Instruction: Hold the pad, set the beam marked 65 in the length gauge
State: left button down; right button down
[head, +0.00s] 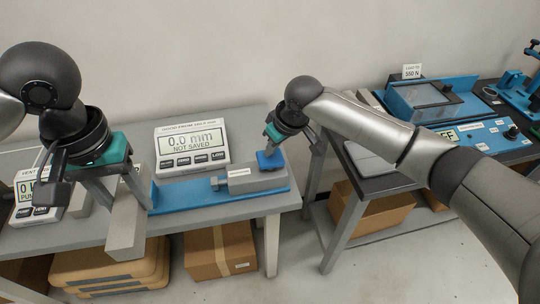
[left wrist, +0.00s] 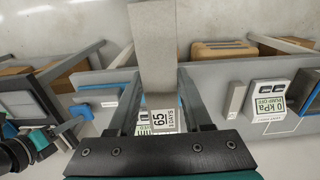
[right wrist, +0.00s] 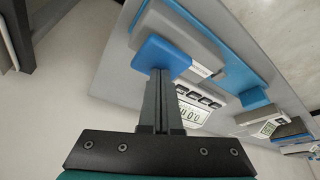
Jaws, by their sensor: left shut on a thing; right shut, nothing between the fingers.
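My left gripper (head: 130,206) is shut on a grey beam (head: 126,232). In the left wrist view the beam (left wrist: 155,55) lies between the fingers and its label reads 65. The beam hangs at the left end of the length gauge, over the bench's front edge. The gauge has a blue base (head: 220,199), a grey sliding block (head: 245,182) and a display (head: 192,143) reading 0.0 mm, NOT SAVED. My right gripper (head: 272,148) is shut and empty, its tips at the blue pad (head: 269,163) on the gauge's right; contact looks likely in the right wrist view (right wrist: 157,95).
Cardboard boxes (head: 220,250) sit below the bench. A second bench at the right holds a blue device (head: 432,98). A floor gap separates the benches.

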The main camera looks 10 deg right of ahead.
pick_arm(q)
jog(key=shift+f+b, duration=0.45)
jog(key=shift+b, duration=0.05)
pick_arm(e)
jog(key=shift+s+f, duration=0.15)
jog(key=shift+f, duration=1.45)
pick_arm(q)
jog(key=w+d+f+n, duration=0.2)
jog(key=w+f+n, duration=0.1)
jog(key=w+n, duration=0.25)
jog(key=w+d+f+n, duration=0.2)
jog(key=w+f+n, duration=0.15)
jog(key=w, duration=0.25)
jog(key=n, duration=0.9)
send_over(189, 193)
notch_tip(189, 193, down, 8)
jog(key=shift+f, duration=2.2)
jog(key=shift+f, duration=0.6)
pick_arm(e)
jog(key=shift+d, duration=0.1)
pick_arm(q)
jog(key=shift+c, duration=1.2)
grip_release()
